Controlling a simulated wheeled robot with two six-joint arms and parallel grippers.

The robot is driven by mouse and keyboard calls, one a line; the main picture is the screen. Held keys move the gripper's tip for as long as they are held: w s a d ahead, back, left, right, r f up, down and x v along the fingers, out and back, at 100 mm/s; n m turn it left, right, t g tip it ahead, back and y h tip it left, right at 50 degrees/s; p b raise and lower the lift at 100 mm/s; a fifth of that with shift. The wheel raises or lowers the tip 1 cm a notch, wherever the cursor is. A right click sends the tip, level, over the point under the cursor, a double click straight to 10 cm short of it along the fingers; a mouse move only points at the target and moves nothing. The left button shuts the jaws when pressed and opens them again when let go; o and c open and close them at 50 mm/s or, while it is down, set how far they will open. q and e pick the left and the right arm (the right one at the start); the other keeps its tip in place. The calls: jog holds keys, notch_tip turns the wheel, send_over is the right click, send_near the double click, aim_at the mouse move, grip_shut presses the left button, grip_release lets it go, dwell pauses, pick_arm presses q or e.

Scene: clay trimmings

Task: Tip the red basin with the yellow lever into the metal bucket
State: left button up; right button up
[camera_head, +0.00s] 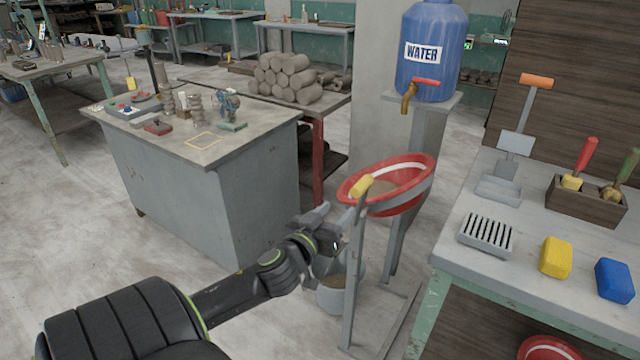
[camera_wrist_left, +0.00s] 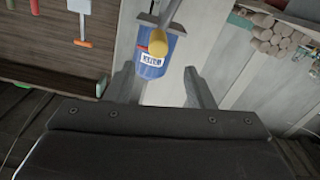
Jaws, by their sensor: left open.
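The red basin (camera_head: 421,196) with a white inner band hangs tilted in a grey stand, with brownish stuff inside. Its lever has a yellow grip (camera_head: 361,186) at the basin's left edge. The yellow grip also shows in the left wrist view (camera_wrist_left: 158,43), between and beyond the fingers. The metal bucket (camera_head: 331,297) stands on the floor below, partly hidden by my left gripper and the stand. My left gripper (camera_head: 328,222) is open and empty, left of and a little below the yellow grip, apart from it. My right gripper is not in view.
A blue water tank (camera_head: 431,50) stands behind the basin. A worktable (camera_head: 455,262) at right holds a yellow block (camera_head: 555,258), a blue block (camera_head: 614,281) and a tool box (camera_head: 585,202). A grey cabinet table (camera_head: 255,190) stands left. Floor left of my arm is clear.

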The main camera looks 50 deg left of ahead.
aim_at(363, 185)
pick_arm(q)
jog(key=v, duration=0.5)
jog(key=shift+s, duration=0.35)
dwell(0.5)
jog(key=w+a+m+p, duration=0.1)
jog(key=w+p, duration=0.1)
jog(key=w, duration=0.4)
jog(key=w+a+m+p, duration=0.1)
jog(key=w+p, duration=0.2)
jog(key=w, duration=0.3)
jog(key=w+a+m+p, duration=0.1)
jog(key=w+a+p, duration=0.1)
jog(key=w, duration=0.4)
jog(key=shift+w, duration=0.1)
jog(key=shift+c, duration=0.4)
grip_shut()
